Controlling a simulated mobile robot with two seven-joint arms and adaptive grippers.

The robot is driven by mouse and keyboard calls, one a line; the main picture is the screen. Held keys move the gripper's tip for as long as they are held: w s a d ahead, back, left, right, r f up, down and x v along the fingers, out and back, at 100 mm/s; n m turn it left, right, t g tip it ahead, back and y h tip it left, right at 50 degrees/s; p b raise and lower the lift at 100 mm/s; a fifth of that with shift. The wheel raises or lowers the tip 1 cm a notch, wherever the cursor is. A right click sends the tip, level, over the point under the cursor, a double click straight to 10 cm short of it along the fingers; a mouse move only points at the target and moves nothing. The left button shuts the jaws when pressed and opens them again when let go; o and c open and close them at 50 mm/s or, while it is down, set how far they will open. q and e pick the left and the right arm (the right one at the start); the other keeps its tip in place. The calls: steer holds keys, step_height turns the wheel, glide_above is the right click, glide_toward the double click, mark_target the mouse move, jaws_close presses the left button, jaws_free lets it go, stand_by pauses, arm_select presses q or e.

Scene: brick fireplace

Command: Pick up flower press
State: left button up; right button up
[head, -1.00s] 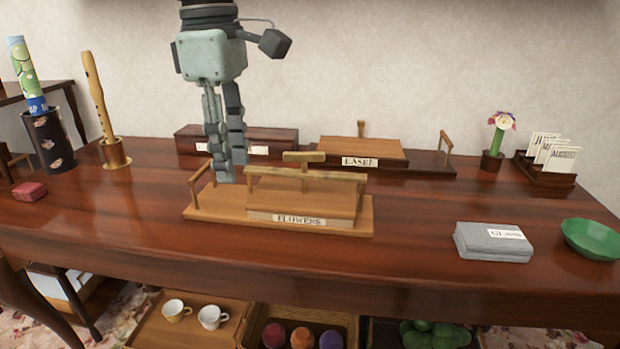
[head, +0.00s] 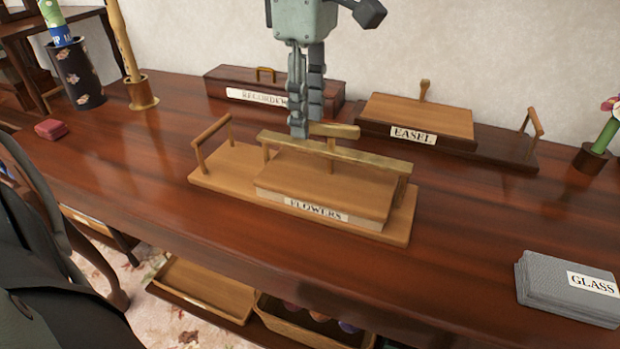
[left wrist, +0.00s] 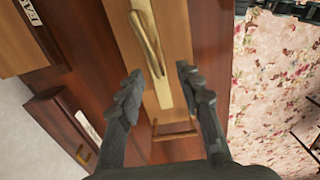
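The flower press (head: 325,187) is a light wooden board with a raised block labelled FLOWERS, a long top bar, a T-shaped handle behind it and a small frame handle at its left end. It lies flat on the dark red-brown table. My left gripper (head: 299,134) points down at the back of the top bar, near the T-shaped handle. In the left wrist view the gripper (left wrist: 158,75) is open, with its fingers apart over the press (left wrist: 178,35) and the bar between their tips. Nothing is held, and contact cannot be told. My right gripper is not in view.
Behind the press stand the RECORDER box (head: 274,92) and the EASEL press (head: 415,116). A grey GLASS stack (head: 570,288) lies at the front right. Cylindrical holders (head: 78,78) stand back left, near a small red box (head: 51,129). Trays (head: 205,285) sit below the table.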

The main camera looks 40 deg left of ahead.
arm_select(q)
steer(key=shift+f, duration=1.35)
jaws_close()
